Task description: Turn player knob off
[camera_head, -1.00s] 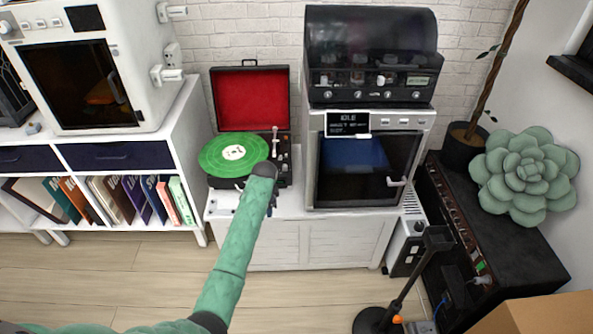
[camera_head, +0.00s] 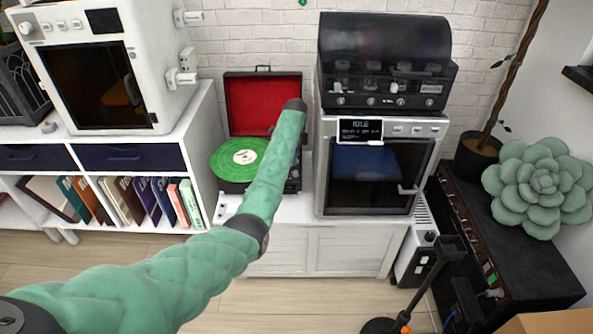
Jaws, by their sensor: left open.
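The record player (camera_head: 262,103) is an open black case with a red-lined lid, standing on the white cabinet. A green record (camera_head: 238,158) lies on it. My left arm crosses in front of its right side and hides the tonearm and most of the control strip, so I cannot make out the knob. The dark tip of my left arm, with my left gripper (camera_head: 295,105), shows in front of the lid's right edge, above the deck in the picture. Its fingers are mostly hidden, and I see nothing held. My right gripper is out of view.
A black-topped machine with knobs (camera_head: 385,62) stands on an oven-like unit (camera_head: 370,180) just right of the player. A white printer-like box (camera_head: 95,65) stands on the shelf at left. A black stand (camera_head: 425,268) is at lower right.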

